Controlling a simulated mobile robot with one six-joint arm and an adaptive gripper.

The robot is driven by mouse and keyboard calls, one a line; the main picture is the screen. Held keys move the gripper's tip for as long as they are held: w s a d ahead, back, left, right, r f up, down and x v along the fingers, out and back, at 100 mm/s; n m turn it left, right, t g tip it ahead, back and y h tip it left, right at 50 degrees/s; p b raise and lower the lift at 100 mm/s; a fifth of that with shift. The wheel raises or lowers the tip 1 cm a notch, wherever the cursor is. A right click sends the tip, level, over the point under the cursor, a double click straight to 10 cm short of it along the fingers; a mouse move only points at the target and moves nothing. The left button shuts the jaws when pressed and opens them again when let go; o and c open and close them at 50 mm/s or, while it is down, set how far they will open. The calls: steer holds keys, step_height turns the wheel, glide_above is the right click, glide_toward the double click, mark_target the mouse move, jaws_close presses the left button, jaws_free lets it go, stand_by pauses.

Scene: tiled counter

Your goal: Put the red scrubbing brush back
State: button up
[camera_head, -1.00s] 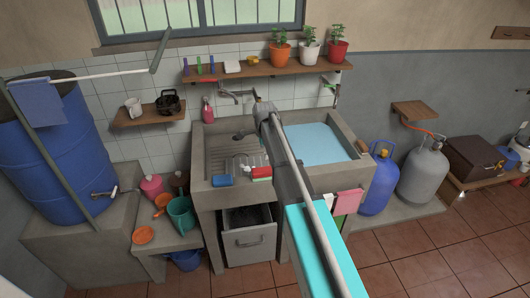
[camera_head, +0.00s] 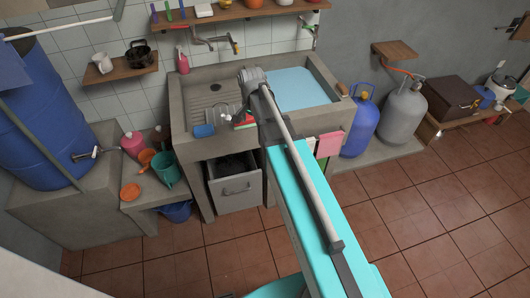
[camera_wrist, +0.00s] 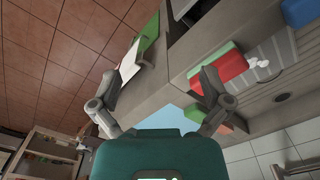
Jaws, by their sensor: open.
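A red block-like thing with a green part, which looks like the red scrubbing brush (camera_head: 245,122), lies on the front rim of the concrete sink, partly hidden by my arm. In the wrist view the red thing (camera_wrist: 222,72) shows beyond the right finger, which overlaps its lower edge in the picture. I cannot tell whether they touch. My gripper (camera_wrist: 158,98) is open, its fingers wide apart with nothing between them. In the head view my gripper (camera_head: 230,108) is over the sink front, close to the red thing.
A blue block (camera_head: 204,130) lies left on the sink rim. Taps (camera_head: 215,42) stick out from the wall behind. Cloths (camera_head: 330,144) hang on the sink front at right. A shelf (camera_head: 225,14) runs above. The floor in front is clear.

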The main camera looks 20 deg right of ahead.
steer(key=s+n, duration=0.9)
steer(key=s, duration=0.5)
steer(key=shift+s, duration=0.35)
